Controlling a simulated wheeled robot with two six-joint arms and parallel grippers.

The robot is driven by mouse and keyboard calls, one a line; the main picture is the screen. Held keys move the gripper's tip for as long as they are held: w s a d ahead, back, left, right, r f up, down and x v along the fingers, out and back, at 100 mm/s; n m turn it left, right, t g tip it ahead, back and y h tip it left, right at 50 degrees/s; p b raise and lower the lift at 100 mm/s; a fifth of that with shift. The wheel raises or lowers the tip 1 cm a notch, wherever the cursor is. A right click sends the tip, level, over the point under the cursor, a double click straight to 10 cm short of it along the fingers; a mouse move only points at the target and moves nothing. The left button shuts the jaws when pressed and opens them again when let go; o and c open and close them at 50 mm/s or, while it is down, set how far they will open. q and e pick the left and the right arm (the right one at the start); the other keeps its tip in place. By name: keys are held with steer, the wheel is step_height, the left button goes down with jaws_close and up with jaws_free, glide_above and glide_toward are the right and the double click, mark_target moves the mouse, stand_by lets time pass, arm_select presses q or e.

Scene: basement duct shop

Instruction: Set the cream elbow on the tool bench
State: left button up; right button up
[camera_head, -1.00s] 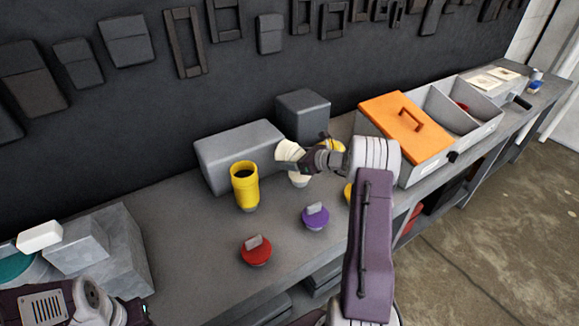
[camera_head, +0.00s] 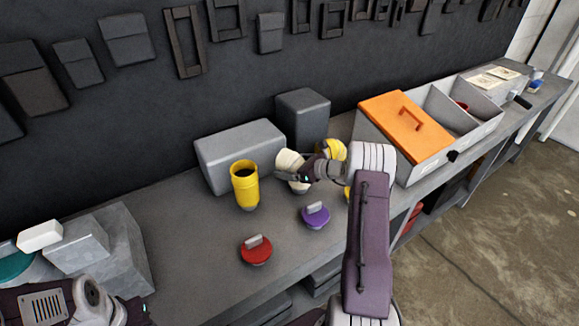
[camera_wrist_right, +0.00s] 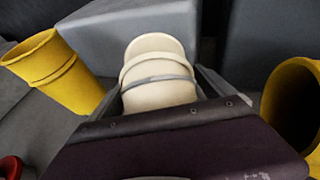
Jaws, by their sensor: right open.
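The cream elbow (camera_head: 290,162) stands on the grey tool bench (camera_head: 200,240), between a yellow pipe piece and a yellow elbow. My right gripper (camera_head: 286,177) is open at the cream elbow, low down near the bench top. In the right wrist view the cream elbow (camera_wrist_right: 158,75) lies between the two spread fingers, with a grey band around it; its lower part is hidden by my gripper body. My left arm shows at the lower left of the head view, and its fingers cannot be made out.
The yellow pipe piece (camera_head: 244,186) stands close on the left, the yellow elbow (camera_head: 333,150) close on the right. Grey boxes (camera_head: 240,150) stand behind. Red (camera_head: 256,251) and purple (camera_head: 316,215) lidded pieces sit in front. A divided bin with an orange lid (camera_head: 404,125) is to the right.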

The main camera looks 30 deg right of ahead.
steer(key=v, duration=1.2)
steer(key=shift+b, duration=0.45)
steer(key=shift+d+r, duration=0.1)
